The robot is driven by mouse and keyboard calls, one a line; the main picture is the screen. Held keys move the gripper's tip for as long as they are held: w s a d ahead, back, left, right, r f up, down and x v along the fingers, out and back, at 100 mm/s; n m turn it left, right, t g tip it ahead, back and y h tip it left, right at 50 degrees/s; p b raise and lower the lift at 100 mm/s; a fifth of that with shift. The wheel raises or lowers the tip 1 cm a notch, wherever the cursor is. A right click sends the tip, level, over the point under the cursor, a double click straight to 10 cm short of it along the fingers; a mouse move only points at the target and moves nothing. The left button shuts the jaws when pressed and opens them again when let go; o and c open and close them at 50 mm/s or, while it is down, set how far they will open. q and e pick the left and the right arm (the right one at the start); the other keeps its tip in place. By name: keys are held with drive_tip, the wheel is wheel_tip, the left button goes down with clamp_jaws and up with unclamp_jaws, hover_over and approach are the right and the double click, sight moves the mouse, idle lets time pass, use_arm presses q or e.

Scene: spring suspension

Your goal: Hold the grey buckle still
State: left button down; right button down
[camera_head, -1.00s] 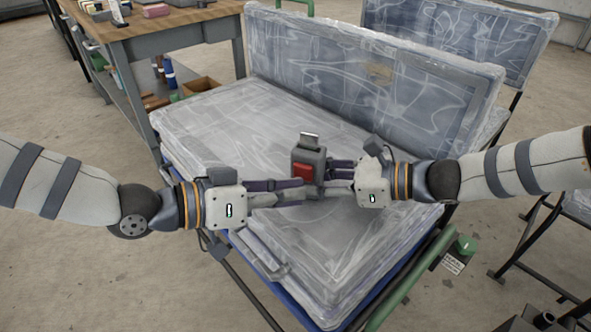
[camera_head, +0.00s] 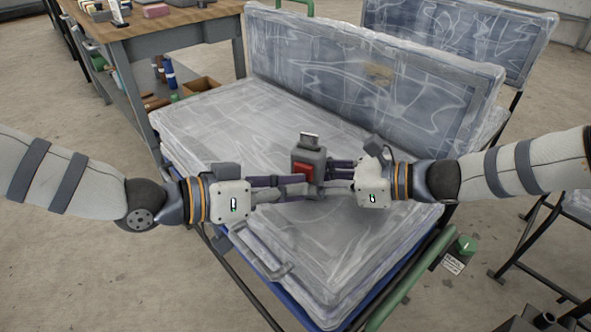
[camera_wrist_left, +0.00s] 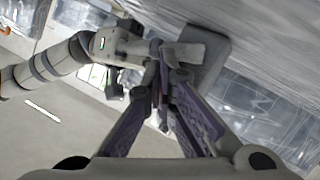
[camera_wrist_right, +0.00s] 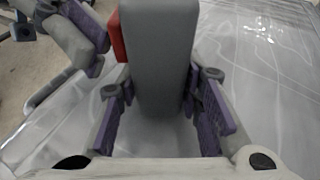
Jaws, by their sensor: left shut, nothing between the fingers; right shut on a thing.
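The grey buckle (camera_head: 311,157) stands upright above the seat cushion, with a red button (camera_head: 302,172) on its side facing left and a pale metal piece (camera_head: 310,137) at its top. My right gripper (camera_head: 335,180) is shut on the buckle's lower part from the right. In the right wrist view, the grey body (camera_wrist_right: 158,50) stands between the fingers (camera_wrist_right: 155,110). My left gripper (camera_head: 301,186) is shut and empty, its fingertips close to the button's lower edge; I cannot tell whether they touch. In the left wrist view its fingertips (camera_wrist_left: 165,80) meet beside the buckle (camera_wrist_left: 213,62).
The plastic-wrapped seat cushion (camera_head: 215,115) lies below both grippers, with its backrest (camera_head: 370,75) behind. A grey loop handle (camera_head: 262,250) is at the front left edge. A workbench (camera_head: 165,22) stands at the back left.

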use_arm(q)
drive_tip(key=shift+w, duration=0.15)
drive_tip(key=shift+s+a, duration=0.15)
drive_tip(key=shift+s, duration=0.55)
drive_tip(key=s+a, duration=0.2)
drive_tip(key=s, duration=0.3)
drive_tip(key=shift+s, duration=0.35)
idle(2.0)
use_arm(e)
drive_tip(key=c, duration=1.1)
unclamp_jaws()
drive_tip(key=shift+o, duration=0.2)
